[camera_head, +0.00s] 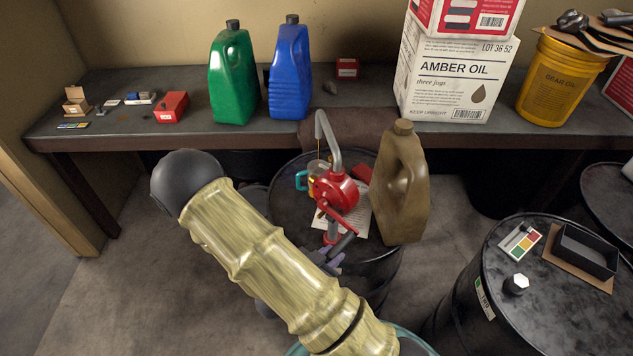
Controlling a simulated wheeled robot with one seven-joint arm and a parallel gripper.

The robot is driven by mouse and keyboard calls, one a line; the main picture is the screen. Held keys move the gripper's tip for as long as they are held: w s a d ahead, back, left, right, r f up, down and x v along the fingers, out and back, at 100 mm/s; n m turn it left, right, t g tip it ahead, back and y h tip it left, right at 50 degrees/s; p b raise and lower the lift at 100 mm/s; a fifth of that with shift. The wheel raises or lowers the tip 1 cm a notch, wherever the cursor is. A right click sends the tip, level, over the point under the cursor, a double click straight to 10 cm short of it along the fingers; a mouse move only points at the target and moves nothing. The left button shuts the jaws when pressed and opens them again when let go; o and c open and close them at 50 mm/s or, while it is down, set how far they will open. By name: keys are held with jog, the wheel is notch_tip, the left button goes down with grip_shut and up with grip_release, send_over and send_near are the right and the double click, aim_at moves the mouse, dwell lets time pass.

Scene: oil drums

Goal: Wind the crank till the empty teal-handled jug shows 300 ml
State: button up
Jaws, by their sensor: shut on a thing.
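A red rotary pump (337,190) with a grey curved spout (327,135) stands on a dark drum (283,205). Its red crank arm (338,217) points down to the right, to a dark crank handle (343,244). My gripper (330,255) is shut on this handle, partly hidden by my arm. The teal-handled jug (312,180) stands under the spout, mostly behind the pump. A thin amber stream falls from the spout into it, and amber oil shows inside. The level against its marks is too small and covered to read.
A brown jug (402,190) stands close to the pump's right. A bench (190,128) behind holds green (232,75) and blue (290,75) jugs, boxes and a yellow bucket (560,80). Another drum (500,285) stands at right.

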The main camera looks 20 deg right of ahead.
jog(key=f, duration=0.1)
jog(key=w+f+b, duration=0.1)
jog(key=a+f+b, duration=0.1)
jog(key=f, duration=0.1)
jog(key=shift+w, duration=0.35)
jog(key=w+a+f, duration=0.1)
jog(key=w+a+f+b, duration=0.1)
jog(key=w, duration=0.1)
jog(key=shift+w+f, duration=0.25)
jog(key=shift+w, duration=0.05)
